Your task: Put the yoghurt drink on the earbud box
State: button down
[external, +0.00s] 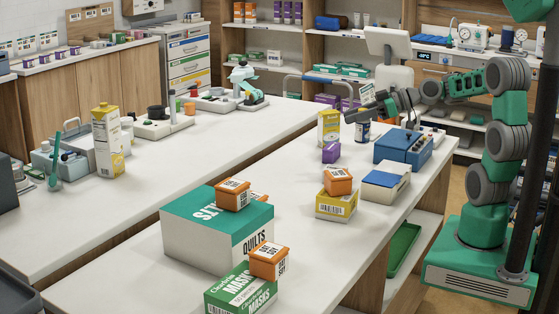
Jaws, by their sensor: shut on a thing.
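My gripper (362,110) is at the end of the outstretched arm, above the far part of the right-hand table. It is shut on a small whitish item with dark markings (367,93), which I take to be the yoghurt drink; it is tilted and partly hidden by the fingers. Just below stands a white and dark-blue can (362,132); the view does not show whether the gripper touches it. I cannot read which box is the earbud box. A small purple box (331,153) stands left of the can, in front of a tall yellow carton (329,124).
A blue case (403,147) and a blue-and-white box (384,184) lie along the right edge. A yellow box (336,205) bears an orange box (338,182). A large quilts box (215,238) and masks box (240,292) fill the near end. Bare tabletop lies left of the yellow carton.

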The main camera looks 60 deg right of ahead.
aim_at(364, 131)
jog(key=w+f, duration=0.3)
jog(key=w+d+f, duration=0.1)
jog(key=w+f, duration=0.2)
jog(key=f, duration=0.1)
jog(key=w+f+p, duration=0.1)
jog(key=w+f, duration=0.2)
jog(key=shift+d+f, duration=0.15)
jog(key=shift+f, duration=0.25)
jog(key=c, duration=1)
grip_release()
jog(key=shift+s, duration=0.15)
jog(key=b+v, duration=0.1)
jog(key=v, duration=1.1)
